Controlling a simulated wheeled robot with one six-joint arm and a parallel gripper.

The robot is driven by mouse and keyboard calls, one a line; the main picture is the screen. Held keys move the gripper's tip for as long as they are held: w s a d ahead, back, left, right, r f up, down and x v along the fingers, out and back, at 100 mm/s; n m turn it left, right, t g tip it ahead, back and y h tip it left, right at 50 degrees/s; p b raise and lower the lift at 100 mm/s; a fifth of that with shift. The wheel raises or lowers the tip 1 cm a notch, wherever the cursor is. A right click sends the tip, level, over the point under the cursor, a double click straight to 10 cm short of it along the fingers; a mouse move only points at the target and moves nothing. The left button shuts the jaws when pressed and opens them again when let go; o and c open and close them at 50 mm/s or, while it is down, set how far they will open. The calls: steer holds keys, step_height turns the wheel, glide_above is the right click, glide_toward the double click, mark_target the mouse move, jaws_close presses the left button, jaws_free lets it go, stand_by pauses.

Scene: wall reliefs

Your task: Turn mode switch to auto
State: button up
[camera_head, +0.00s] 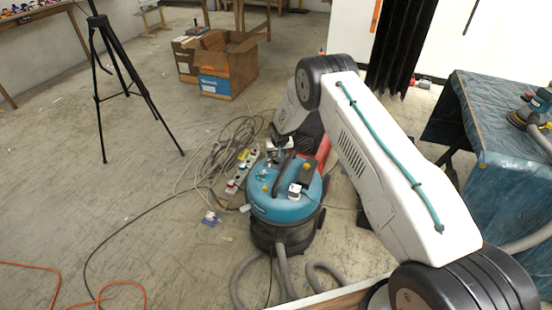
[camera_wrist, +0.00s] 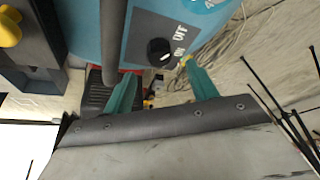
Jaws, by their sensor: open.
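A vacuum cleaner with a blue top (camera_head: 285,207) and dark drum stands on the floor in the head view. I see no AUTO label. My gripper (camera_wrist: 161,70) has two teal fingers, apart and empty, with the knob just beyond the gap between their tips. I cannot tell whether they touch the panel. In the head view my arm hangs over the vacuum's far side.
A yellow knob (camera_wrist: 9,30) and the dark handle (camera_wrist: 114,35) are left of the panel. A power strip (camera_head: 238,172) and coiled cables (camera_head: 215,150) lie left of the vacuum. A tripod (camera_head: 110,60) and cardboard box (camera_head: 228,62) stand farther off. A covered table (camera_head: 500,130) is right.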

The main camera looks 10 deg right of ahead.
steer(key=x, duration=0.5)
steer(key=shift+w+f, duration=0.1)
steer(key=shift+f, duration=0.25)
steer(key=shift+c, duration=0.4)
steer(key=c, duration=0.9)
